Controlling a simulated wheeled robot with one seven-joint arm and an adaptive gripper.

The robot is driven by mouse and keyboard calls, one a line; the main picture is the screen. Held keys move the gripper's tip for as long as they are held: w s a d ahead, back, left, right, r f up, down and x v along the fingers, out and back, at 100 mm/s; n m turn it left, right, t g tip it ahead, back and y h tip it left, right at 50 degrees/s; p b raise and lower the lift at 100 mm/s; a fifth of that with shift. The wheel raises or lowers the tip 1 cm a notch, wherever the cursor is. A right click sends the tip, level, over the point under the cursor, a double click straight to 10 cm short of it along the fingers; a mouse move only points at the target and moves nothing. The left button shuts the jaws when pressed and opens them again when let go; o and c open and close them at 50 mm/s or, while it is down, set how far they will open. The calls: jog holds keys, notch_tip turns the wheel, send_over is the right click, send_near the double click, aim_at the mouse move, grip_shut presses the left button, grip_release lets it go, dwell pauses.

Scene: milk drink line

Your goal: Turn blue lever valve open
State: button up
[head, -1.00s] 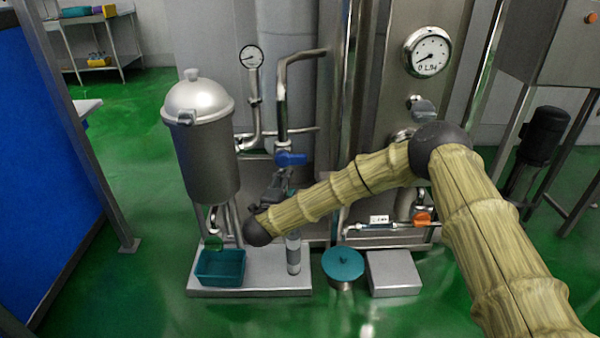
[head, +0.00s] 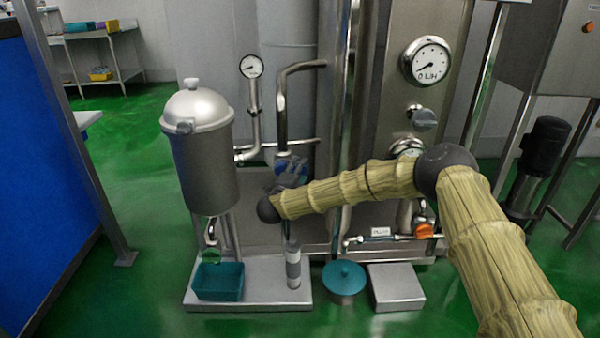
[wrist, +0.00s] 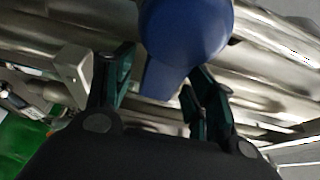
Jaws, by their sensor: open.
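The blue lever valve (head: 283,157) sits on the vertical steel pipe to the right of the steel canister in the head view, partly hidden behind my gripper (head: 289,170). In the wrist view the blue lever (wrist: 188,45) is large and close, coming down from the top middle. Its lower end lies between the two dark green fingers of my gripper (wrist: 160,90). The fingers are open, with one on each side of the lever. I cannot tell whether either finger touches it.
The lidded steel canister (head: 200,150) stands left of the pipe, with a teal bin (head: 219,282) below it on a steel platform. A gauge (head: 251,66) is above. An orange valve handle (head: 424,231) is at lower right. Steel pipes crowd the lever.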

jog(key=shift+w+d, duration=0.2)
jog(key=shift+w, duration=0.2)
grip_shut()
